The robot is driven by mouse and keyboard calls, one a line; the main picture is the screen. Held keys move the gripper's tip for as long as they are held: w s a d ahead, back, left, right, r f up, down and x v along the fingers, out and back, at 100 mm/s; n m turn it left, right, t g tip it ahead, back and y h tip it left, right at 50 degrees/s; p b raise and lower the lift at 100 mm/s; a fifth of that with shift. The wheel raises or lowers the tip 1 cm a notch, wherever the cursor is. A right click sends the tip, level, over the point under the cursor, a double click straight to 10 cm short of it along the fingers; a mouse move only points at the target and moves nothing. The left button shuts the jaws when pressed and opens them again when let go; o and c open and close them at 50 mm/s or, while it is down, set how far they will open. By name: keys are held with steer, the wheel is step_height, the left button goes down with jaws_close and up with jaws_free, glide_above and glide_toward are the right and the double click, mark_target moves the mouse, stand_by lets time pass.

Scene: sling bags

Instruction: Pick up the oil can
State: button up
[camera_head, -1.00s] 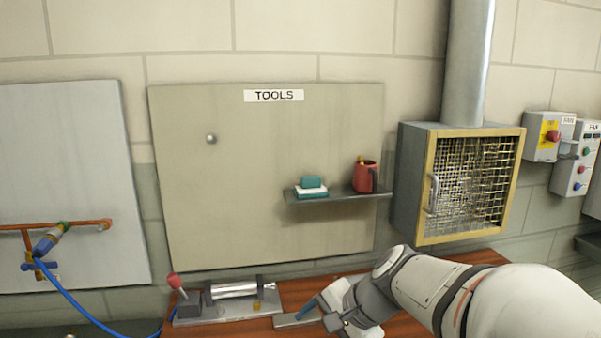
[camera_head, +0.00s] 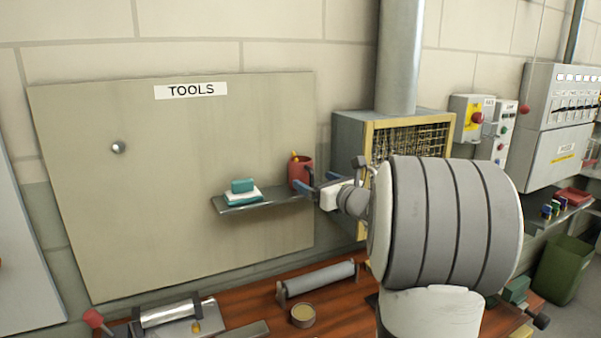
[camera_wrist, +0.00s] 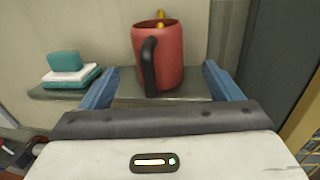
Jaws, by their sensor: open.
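The oil can (camera_head: 300,171) is a red can with a black handle and a brass-coloured spout. It stands upright at the right end of the small wall shelf (camera_head: 240,206). It also shows in the wrist view (camera_wrist: 172,58), with its black handle facing me. My gripper (camera_head: 308,188) is at the shelf's right end, close in front of the can. In the wrist view, its two blue fingers (camera_wrist: 159,85) are spread wide, one on each side of the can's lower part. A gap shows between each finger and the can. Nothing is held.
A teal block on a white and teal item (camera_wrist: 68,73) sits on the shelf left of the can. The mesh-fronted cabinet (camera_head: 345,140) stands close on the right. The workbench (camera_head: 255,305) below holds a roller, a small round tin and a lever tool.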

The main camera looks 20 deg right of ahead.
mark_target(305, 176)
steer(key=w, duration=0.2)
steer(key=w+a+p, duration=0.1)
steer(key=w, duration=0.2)
steer(key=shift+w+a+p, duration=0.1)
steer(key=shift+p, duration=0.2)
steer(key=shift+c, duration=0.3)
steer(key=c, duration=1.2)
